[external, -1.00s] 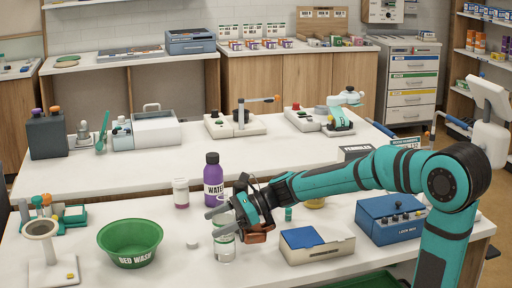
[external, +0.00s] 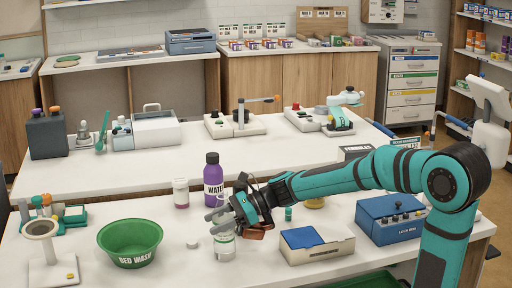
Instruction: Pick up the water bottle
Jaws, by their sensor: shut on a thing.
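The purple water bottle (external: 213,181) with a dark cap and a "WATER" label stands upright behind my gripper. Its lower part is partly hidden by the fingers. My gripper (external: 220,218) reaches in from the right, with its fingers in front of the water bottle's base. The fingers are shut at the top of a clear bottle (external: 225,247) with a pale label, which is upright on the near table. The fingers hide the clear bottle's top. The water bottle appears apart from the fingers.
A green wash bowl (external: 130,243) and a small white cap (external: 192,244) lie left of my gripper. A box with a blue lid (external: 317,244) and a blue device (external: 390,219) are to the right.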

